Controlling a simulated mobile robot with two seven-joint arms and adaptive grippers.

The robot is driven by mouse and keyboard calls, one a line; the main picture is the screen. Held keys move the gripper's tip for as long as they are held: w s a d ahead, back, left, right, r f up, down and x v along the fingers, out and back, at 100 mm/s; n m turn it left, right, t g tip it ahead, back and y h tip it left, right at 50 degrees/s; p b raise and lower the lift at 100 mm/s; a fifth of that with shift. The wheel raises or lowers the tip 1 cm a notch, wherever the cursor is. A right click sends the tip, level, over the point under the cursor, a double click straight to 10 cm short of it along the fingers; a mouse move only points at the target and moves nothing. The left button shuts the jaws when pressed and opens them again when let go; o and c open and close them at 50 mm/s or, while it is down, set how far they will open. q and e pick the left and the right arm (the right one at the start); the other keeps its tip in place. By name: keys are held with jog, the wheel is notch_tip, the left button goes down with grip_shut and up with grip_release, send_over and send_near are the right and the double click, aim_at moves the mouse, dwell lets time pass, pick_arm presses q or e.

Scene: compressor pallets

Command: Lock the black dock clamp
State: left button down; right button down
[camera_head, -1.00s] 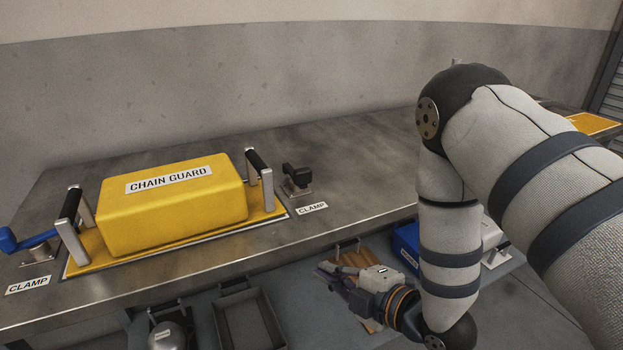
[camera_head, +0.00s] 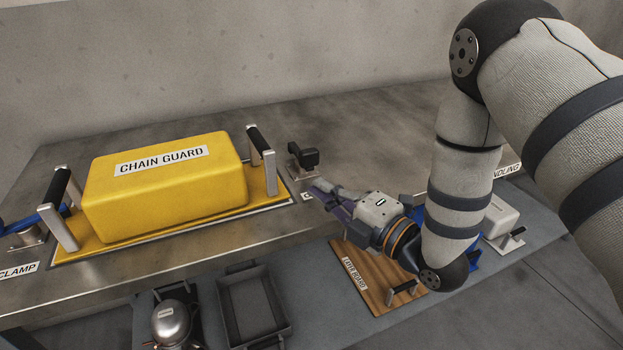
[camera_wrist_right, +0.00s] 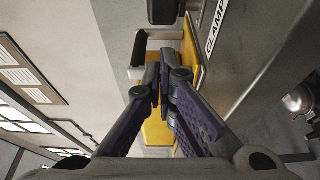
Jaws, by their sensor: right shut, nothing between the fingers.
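The black dock clamp (camera_head: 303,157) stands on a metal base on the bench, right of the yellow chain guard (camera_head: 165,190). In the right wrist view the gripper's fingers (camera_wrist_right: 163,88) are together, with a black part of the clamp (camera_wrist_right: 164,11) at the top edge. The gripper partly hides the clamp's label. My left gripper is not in view.
A blue clamp (camera_head: 38,222) stands left of the chain guard, beside its handle. On the lower shelf are a kettle-like metal item (camera_head: 176,325), a grey tray (camera_head: 254,308) and a wooden board (camera_head: 368,282). The bench behind the clamp is clear.

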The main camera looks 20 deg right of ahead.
aim_at(300, 152)
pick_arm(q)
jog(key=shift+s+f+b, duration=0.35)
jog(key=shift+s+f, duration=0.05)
pick_arm(e)
jog(key=x, duration=0.8)
jog(key=shift+w+a, duration=0.1)
jog(key=shift+w, duration=0.05)
